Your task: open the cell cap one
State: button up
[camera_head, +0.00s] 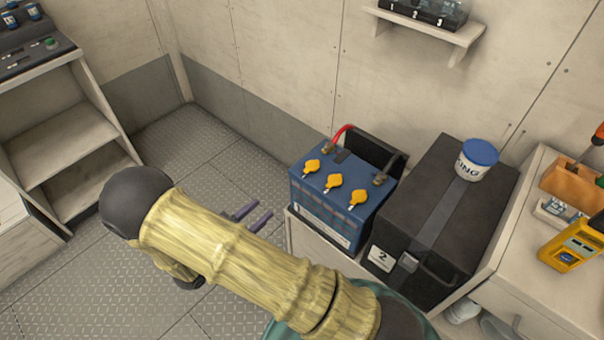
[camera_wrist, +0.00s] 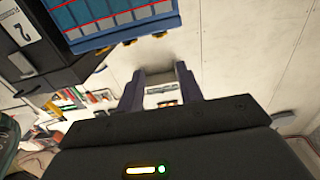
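A blue battery (camera_head: 330,212) stands on a light ledge, with three yellow cell caps in a row on its top: a left cap (camera_head: 311,166), a middle cap (camera_head: 333,181) and a right cap (camera_head: 358,197). All three sit on the battery; I cannot tell which is number one. My gripper (camera_head: 263,209) is left of the battery, apart from it, partly hidden behind my arm. In the wrist view, my gripper (camera_wrist: 160,72) has its two dark purple fingers apart with nothing held. The battery (camera_wrist: 110,14) also shows upside down at the top there, with yellow bits at its edge.
A black box (camera_head: 440,205) labelled 2 stands right of the battery, with a blue-lidded tub (camera_head: 477,160) on it. A red cable (camera_head: 341,133) rises behind the battery. A wall shelf (camera_head: 430,28) is above. Open metal floor (camera_head: 225,165) lies left of the battery.

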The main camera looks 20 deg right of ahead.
aim_at(304, 172)
jog(key=x, duration=1.7)
jog(key=shift+d+b, duration=0.1)
jog(key=shift+b, duration=0.2)
jog(key=shift+c, duration=0.3)
jog(key=c, duration=0.7)
jog(key=shift+r, duration=0.1)
grip_shut()
